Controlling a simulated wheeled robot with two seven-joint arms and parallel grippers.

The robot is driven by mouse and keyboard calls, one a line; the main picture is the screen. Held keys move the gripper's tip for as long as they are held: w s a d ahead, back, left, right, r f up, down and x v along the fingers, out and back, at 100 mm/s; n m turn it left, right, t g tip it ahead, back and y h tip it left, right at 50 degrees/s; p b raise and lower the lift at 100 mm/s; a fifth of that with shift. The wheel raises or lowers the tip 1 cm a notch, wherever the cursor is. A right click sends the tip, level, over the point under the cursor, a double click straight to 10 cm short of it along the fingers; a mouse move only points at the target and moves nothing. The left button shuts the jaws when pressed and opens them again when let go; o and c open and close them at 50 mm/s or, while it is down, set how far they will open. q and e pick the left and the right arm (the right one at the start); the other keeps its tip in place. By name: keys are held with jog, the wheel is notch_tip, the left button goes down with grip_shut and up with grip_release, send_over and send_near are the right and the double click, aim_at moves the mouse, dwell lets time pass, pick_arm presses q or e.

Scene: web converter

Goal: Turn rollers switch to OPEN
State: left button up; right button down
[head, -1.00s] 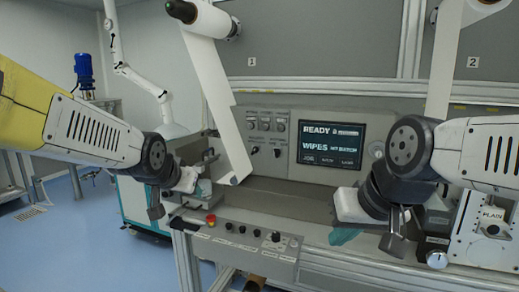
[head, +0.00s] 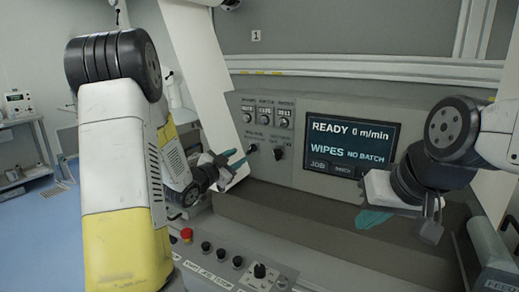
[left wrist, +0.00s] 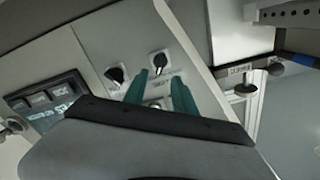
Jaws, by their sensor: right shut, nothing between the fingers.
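Two black rotary switches sit on the grey panel left of the screen: a left one (head: 251,149) and a right one (head: 278,153). Their labels are too small to read surely, so I cannot tell which is the rollers switch. My left gripper (head: 234,163) is open, its teal fingers just left of and below the left switch, apparently not touching it. In the left wrist view the left switch (left wrist: 159,61) shows beyond and between the fingertips (left wrist: 160,78); the right switch (left wrist: 115,74) is outside them. My right gripper (head: 374,219) is shut and empty before the screen's lower right.
The screen (head: 350,145) reads READY, 0 m/min, WIPES, NO BATCH. Small counters (head: 265,111) sit above the switches. A lower console (head: 225,268) carries a red button (head: 186,234), black buttons and a selector. A white web strip (head: 200,80) hangs left of the panel.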

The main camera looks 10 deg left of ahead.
aim_at(249, 150)
pick_arm(q)
jog(key=x, duration=0.7)
jog(key=shift+w+d, duration=0.1)
jog(key=shift+w, duration=0.15)
grip_shut()
